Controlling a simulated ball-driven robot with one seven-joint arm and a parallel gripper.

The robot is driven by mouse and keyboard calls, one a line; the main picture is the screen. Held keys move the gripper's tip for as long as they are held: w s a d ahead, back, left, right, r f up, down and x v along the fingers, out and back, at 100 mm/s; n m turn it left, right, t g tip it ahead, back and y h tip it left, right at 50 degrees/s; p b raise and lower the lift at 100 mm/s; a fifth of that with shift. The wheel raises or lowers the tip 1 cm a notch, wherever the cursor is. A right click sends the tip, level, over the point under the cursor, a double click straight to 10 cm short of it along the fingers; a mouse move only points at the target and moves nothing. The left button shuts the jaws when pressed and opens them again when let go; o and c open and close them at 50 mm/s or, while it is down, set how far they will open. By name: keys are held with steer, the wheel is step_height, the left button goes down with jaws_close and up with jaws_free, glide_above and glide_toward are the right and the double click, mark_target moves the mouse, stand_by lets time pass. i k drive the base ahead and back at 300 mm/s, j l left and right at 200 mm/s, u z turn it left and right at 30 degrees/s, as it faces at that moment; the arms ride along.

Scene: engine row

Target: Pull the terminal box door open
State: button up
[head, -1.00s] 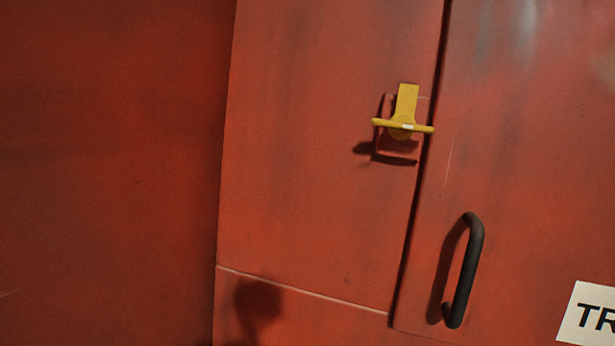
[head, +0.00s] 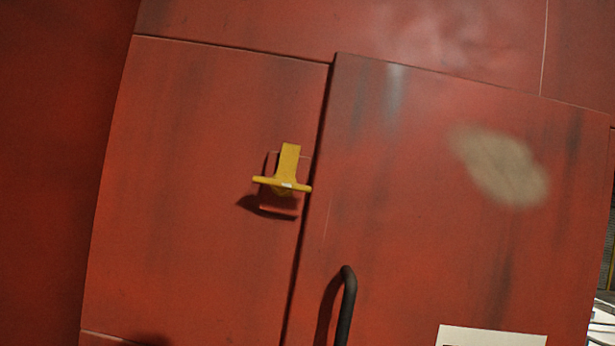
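The terminal box door (head: 430,210) is a red panel in the right half of the head view. It looks shut, with a dark gap along its left edge. A black bar handle (head: 347,305) stands on the door near that edge, its lower end cut off by the frame. A yellow latch with a crossbar (head: 287,178) sits on the red panel (head: 190,180) left of the gap, its bar reaching to about the gap. My gripper is not in view.
A white label (head: 490,337) is on the door at the bottom edge. A pale worn patch (head: 502,167) marks the door's upper right. A darker red surface (head: 50,150) fills the left side. At the far right edge, past the door, a bit of background shows.

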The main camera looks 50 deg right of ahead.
mark_target(443, 209)
steer(key=z, duration=1.45)
